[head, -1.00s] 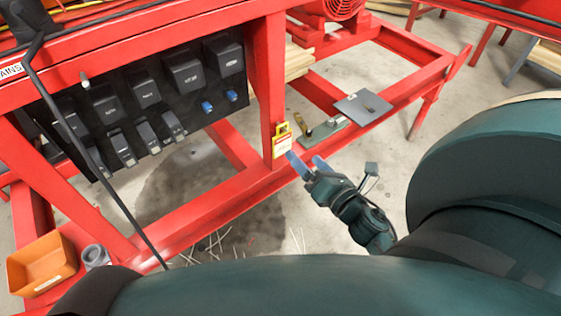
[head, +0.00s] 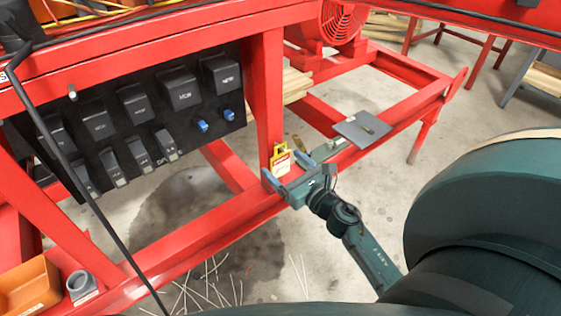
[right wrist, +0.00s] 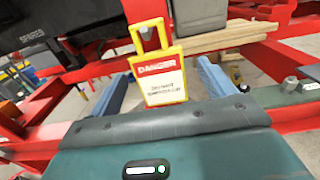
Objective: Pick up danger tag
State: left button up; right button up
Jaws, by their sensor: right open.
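The danger tag (head: 281,161) is a yellow-framed card with a yellow loop at its top, by the foot of a red post. In the right wrist view the danger tag (right wrist: 160,82) stands upright, with a red "DANGER" band over a white face. My right gripper (head: 284,172) is at the tag. Its two blue fingers are apart, one on each side of the tag in the wrist view (right wrist: 165,84). I cannot tell whether they touch it. The tag's lower edge is partly hidden by the gripper. My left gripper is not in view.
The red skid frame (head: 215,233) runs under and behind the tag. A grey plate (head: 362,129) lies on the frame to the right. A black panel (head: 150,120) with several covers hangs at left. An orange bin (head: 30,287) and a grey ring (head: 81,286) are at lower left.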

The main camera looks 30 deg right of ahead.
aim_at(281, 162)
jog(key=w, duration=0.3)
jog(key=shift+w+a+f, duration=0.1)
jog(key=shift+w+a, duration=0.1)
jog(key=shift+w, duration=0.2)
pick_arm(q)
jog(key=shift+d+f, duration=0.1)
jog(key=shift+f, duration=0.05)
pick_arm(e)
jog(key=shift+w, duration=0.15)
jog(key=shift+c, duration=0.3)
jog(key=c, duration=1)
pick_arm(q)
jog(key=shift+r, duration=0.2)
